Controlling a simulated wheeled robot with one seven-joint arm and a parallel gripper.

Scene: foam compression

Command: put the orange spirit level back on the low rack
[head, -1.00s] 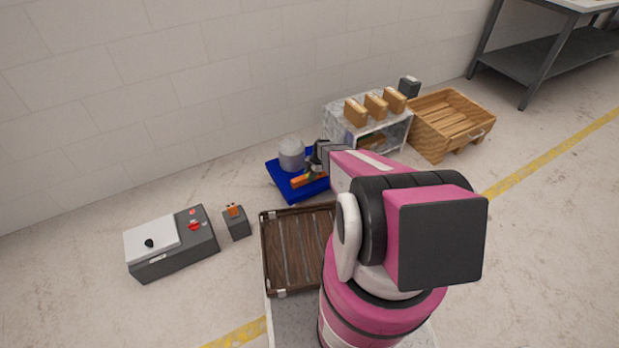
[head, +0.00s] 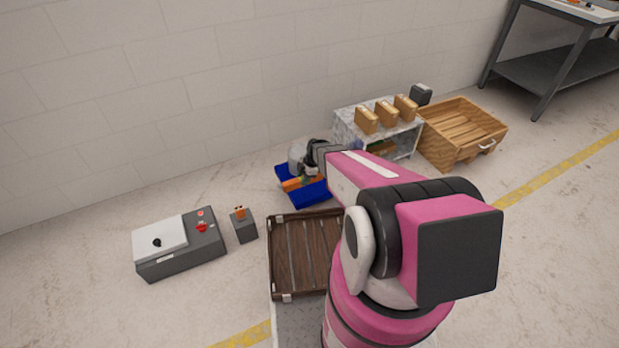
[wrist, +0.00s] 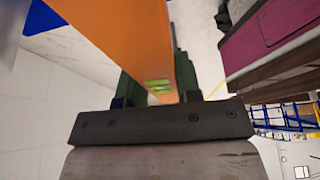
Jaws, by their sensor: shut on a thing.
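The orange spirit level (head: 292,184) shows over the blue mat (head: 306,197) in the head view. In the wrist view the level (wrist: 135,45) is large, with green vials, and runs between my fingers. My gripper (head: 306,178) is shut on it, and my arm hides part of it. I cannot tell how far the level is above the mat. A low grey rack (head: 345,132) stands against the wall to the right of my gripper, with several tan blocks (head: 386,113) on top; its lower shelf is partly visible.
A wooden crate (head: 462,130) stands right of the rack, with a dark block (head: 421,95) behind. A grey cylinder (head: 295,157) is beside my gripper. A brown slatted tray (head: 300,255) is in front. A grey control box (head: 180,243) and small dark box (head: 243,225) stand left.

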